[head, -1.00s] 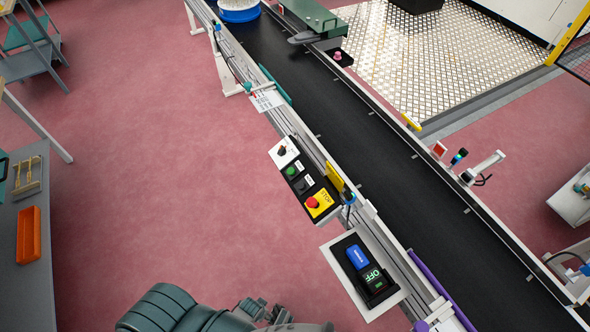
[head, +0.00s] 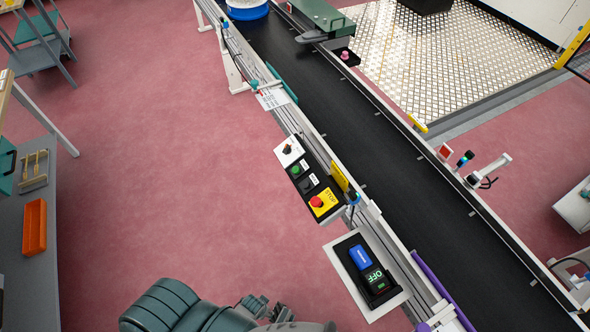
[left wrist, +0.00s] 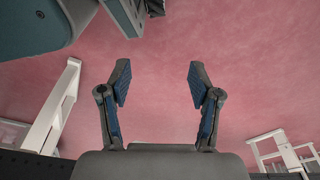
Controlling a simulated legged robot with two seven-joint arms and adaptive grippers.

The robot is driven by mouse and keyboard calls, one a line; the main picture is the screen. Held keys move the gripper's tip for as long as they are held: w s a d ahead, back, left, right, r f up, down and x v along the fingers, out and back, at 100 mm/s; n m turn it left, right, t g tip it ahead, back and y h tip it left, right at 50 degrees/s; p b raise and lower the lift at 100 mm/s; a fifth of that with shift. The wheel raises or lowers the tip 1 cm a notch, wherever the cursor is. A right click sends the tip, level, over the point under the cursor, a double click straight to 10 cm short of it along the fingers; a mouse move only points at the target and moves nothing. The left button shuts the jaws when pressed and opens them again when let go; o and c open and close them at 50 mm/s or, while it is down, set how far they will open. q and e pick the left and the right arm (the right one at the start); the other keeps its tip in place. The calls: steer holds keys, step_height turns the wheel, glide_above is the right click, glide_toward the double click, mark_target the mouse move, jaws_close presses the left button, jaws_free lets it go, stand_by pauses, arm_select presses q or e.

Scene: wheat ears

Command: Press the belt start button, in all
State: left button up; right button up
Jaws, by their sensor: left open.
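A control box with a green button (head: 296,170), a dark button below it, a knob (head: 287,149) on a white plate and a red stop button (head: 316,202) on yellow is fixed along the near side of the conveyor belt (head: 390,150). Its labels are too small to read, apart from the stop sign. My left arm comes in at the bottom of the head view; its gripper (head: 262,308) is low in the picture, apart from the box and only partly visible. In the left wrist view the gripper (left wrist: 158,80) is open and empty over pink floor.
A white-framed panel (head: 338,252) with a blue block and an "OFF" display sits below the control box. A grey bench (head: 38,280) with an orange tray (head: 35,227) stands at the left. The pink floor (head: 160,150) between bench and belt is clear.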

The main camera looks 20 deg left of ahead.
arm_select(q)
jaws_close()
stand_by(1.1)
